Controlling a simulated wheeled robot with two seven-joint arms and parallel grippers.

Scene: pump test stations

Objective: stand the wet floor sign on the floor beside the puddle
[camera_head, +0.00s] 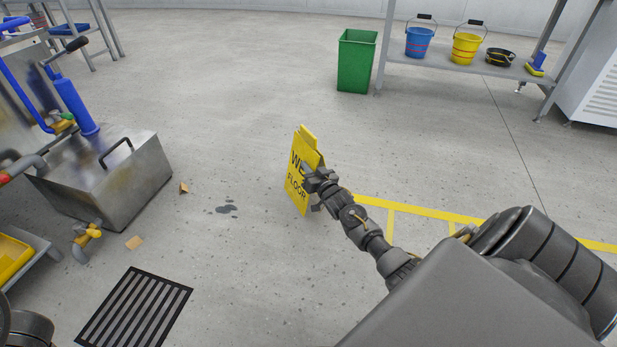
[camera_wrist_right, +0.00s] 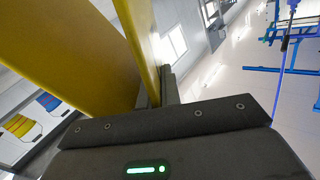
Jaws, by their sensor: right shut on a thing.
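The yellow wet floor sign (camera_head: 299,178) is upright in the middle of the head view, its lettering partly covered by my gripper. My right gripper (camera_head: 316,184) is shut on the sign's right side. In the right wrist view the sign's yellow panels (camera_wrist_right: 85,55) rise close in front of the camera, spread apart by a gap. The puddle (camera_head: 227,209) is a small dark wet patch on the floor, left of the sign and apart from it. I cannot tell whether the sign's lower edge touches the floor. My left gripper is not in view.
A metal tank (camera_head: 125,185) with pipes stands at the left, a floor drain grate (camera_head: 135,308) in front. A green bin (camera_head: 356,62) and a shelf with a blue bucket (camera_head: 418,42) and yellow bucket (camera_head: 466,48) stand behind. Yellow floor lines (camera_head: 420,208) run right.

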